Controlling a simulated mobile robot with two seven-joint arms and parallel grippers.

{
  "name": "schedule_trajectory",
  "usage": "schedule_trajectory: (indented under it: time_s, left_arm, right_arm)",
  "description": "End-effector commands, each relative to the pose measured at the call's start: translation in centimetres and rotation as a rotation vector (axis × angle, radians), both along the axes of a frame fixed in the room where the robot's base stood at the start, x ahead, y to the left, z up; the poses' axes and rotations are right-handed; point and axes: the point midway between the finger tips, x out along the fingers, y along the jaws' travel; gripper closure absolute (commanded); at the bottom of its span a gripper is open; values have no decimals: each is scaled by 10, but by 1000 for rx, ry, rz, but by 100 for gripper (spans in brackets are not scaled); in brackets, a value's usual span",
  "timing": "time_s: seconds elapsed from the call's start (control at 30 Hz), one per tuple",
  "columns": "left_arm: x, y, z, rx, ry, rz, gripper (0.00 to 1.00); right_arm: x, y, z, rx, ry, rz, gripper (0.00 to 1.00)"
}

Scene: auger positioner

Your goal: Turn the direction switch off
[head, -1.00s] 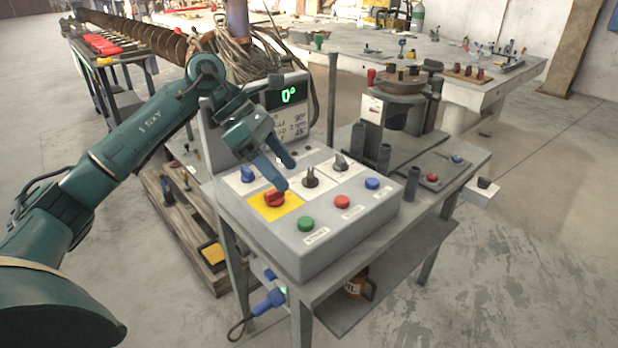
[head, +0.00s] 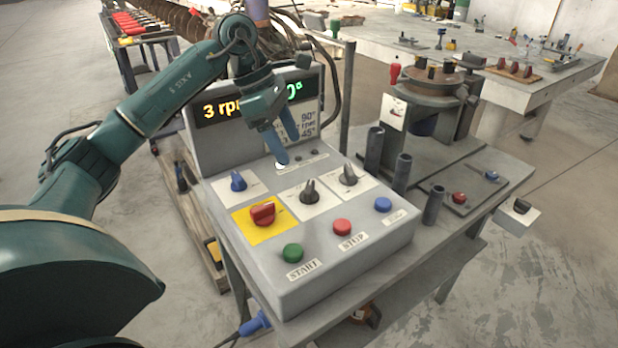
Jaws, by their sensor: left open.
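The grey control box (head: 345,270) has several switches on its sloped top. A red knob (head: 263,213) sits on a yellow plate, and a blue knob (head: 238,181) on a white plate is behind it. Two black selector knobs, one nearer (head: 309,191) and one farther right (head: 348,174), sit on white plates. Their small labels are too blurred to tell which is the direction switch. My left gripper (head: 285,152) is open and empty, pointing down above the rear of the panel, behind the knobs and in front of the display. My right gripper is out of view.
Green START (head: 293,253), red STOP (head: 342,227) and blue (head: 383,205) buttons line the front. The display (head: 225,108) reads "3 rp…", partly hidden by my arm. Upright tubes (head: 403,171) and a round fixture (head: 431,81) stand to the right.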

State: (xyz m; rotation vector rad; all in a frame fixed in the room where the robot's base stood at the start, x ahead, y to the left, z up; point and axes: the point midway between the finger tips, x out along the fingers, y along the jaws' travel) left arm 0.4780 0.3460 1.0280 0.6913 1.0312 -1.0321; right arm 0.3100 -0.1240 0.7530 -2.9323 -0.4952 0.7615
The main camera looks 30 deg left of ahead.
Motion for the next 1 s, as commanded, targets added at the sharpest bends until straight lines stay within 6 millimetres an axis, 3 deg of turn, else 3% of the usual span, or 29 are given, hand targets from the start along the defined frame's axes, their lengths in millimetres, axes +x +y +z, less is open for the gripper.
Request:
schedule_trajectory:
  time_s: [0.2,0.5,0.9,1.0]
  left_arm:
    - [6,-18,-46,-1,5,-2,34]
    - [13,-33,-86,-1,2,0,34]
    - [15,-35,-93,0,0,1,34]
    - [15,-35,-93,0,0,1,42]
  right_arm:
    - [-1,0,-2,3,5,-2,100]
    - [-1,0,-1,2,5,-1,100]
    - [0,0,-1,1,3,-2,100]
    - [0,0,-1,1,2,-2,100]
